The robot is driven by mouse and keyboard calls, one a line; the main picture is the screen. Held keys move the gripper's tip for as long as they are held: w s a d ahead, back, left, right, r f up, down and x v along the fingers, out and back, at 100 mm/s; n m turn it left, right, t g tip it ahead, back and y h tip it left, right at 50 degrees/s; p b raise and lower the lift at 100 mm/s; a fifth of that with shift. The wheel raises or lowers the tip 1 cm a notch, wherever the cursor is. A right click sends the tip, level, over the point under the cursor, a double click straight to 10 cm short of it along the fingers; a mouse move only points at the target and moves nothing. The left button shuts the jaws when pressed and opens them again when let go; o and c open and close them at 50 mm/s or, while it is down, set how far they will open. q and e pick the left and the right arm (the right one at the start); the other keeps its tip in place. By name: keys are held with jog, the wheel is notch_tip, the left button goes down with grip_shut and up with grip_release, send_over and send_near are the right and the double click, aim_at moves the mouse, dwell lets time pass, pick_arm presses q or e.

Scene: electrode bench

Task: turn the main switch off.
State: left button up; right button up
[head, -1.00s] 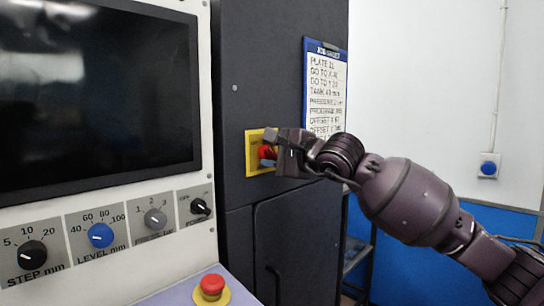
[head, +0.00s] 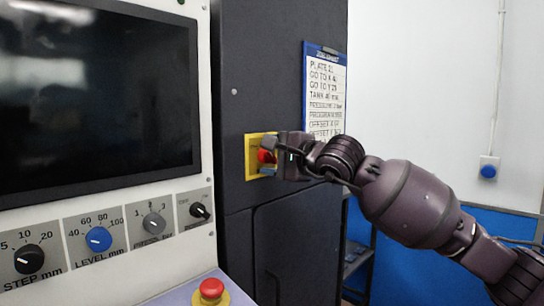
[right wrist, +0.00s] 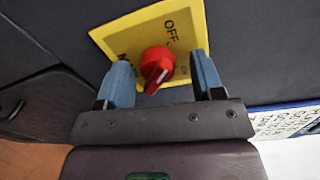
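The main switch is a red rotary knob (right wrist: 156,66) on a yellow plate (right wrist: 120,32) fixed to the dark cabinet. The word OFF shows on the plate in the right wrist view; other lettering is partly covered. The knob's white mark points away from OFF, toward my gripper's palm side. In the head view the knob (head: 266,156) is partly hidden by my right gripper (head: 268,157). My right gripper (right wrist: 163,75) is open, its blue-padded fingers on either side of the knob with gaps between. My left gripper is not in view.
A control panel with a black screen (head: 95,95) and several dials stands at the left. A red emergency button (head: 211,288) sits on the ledge below. A blue clipboard (head: 325,50) hangs right of the switch on the cabinet (head: 275,60).

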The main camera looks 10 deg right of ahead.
jog(key=v, duration=1)
jog(key=shift+s+d, duration=0.2)
jog(key=shift+s, duration=0.1)
